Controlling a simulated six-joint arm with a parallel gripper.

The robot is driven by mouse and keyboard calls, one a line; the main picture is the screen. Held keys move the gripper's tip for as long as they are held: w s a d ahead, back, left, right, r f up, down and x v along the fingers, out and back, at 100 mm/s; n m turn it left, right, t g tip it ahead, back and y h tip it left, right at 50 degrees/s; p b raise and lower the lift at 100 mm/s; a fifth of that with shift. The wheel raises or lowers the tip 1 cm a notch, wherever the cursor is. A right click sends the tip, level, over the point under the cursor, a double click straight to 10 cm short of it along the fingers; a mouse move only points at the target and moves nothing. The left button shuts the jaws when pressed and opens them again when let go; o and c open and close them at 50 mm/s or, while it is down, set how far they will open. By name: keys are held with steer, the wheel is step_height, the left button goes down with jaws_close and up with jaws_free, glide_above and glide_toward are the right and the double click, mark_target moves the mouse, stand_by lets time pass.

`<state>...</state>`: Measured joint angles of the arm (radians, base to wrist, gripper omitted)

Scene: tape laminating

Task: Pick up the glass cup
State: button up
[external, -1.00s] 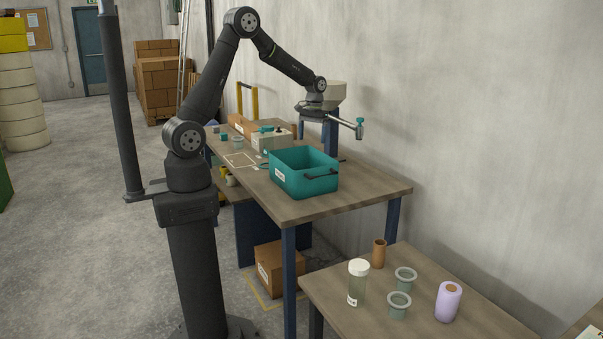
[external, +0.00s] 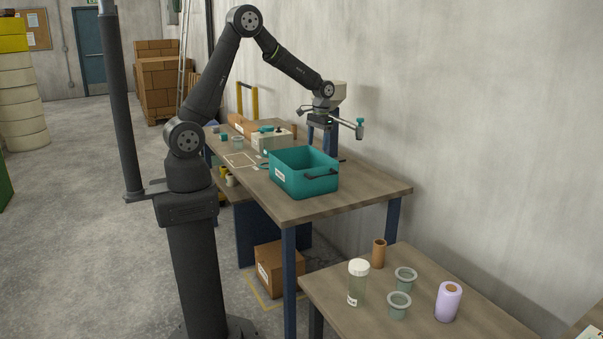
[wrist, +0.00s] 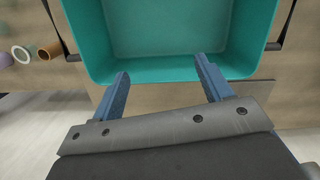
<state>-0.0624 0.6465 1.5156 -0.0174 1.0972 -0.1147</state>
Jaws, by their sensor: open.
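Two glass cups with pale rims stand upright on the near table at the lower right, one farther glass cup (external: 405,279) and one nearer glass cup (external: 399,305). What looks like another glass cup (external: 238,142) stands far back on the long table. In the wrist view a round pale cup rim (wrist: 20,54) shows at the left edge; I cannot tell which cup it is. My gripper (external: 322,138) hangs above the long table behind the teal bin, well away from the near-table cups. In the wrist view my gripper (wrist: 163,68) is open and empty, its blue fingers over the bin's edge.
The teal bin (external: 304,182) with dark handles sits on the long table (external: 365,190). Around the near cups stand a white-capped jar (external: 358,283), a brown tube (external: 379,254) and a purple roll (external: 448,302). A wall (external: 500,140) runs close behind both tables.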

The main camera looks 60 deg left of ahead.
step_height(320, 180, up, 4)
steer(key=w+d+r+m, duration=0.1)
steer(key=w+d+m, duration=0.2)
steer(key=d, duration=1)
steer(key=w+d+m, duration=0.3)
steer(key=w+d, duration=0.1)
steer(key=d, duration=0.9)
steer(key=m+t, duration=0.1)
steer(key=m, duration=0.6)
glide_above(398, 307)
steer(key=w+a, duration=0.2)
steer(key=w, duration=0.1)
steer(key=shift+m, duration=0.3)
steer(key=f, duration=3.2)
steer(key=shift+s+d, duration=0.1)
steer(key=shift+s, duration=0.1)
steer(key=shift+s+a+f, duration=0.1)
steer(key=shift+f, duration=1.25)
steer(key=shift+a+f, duration=0.1)
steer(key=shift+f, duration=1.25)
steer(key=c, duration=0.7)
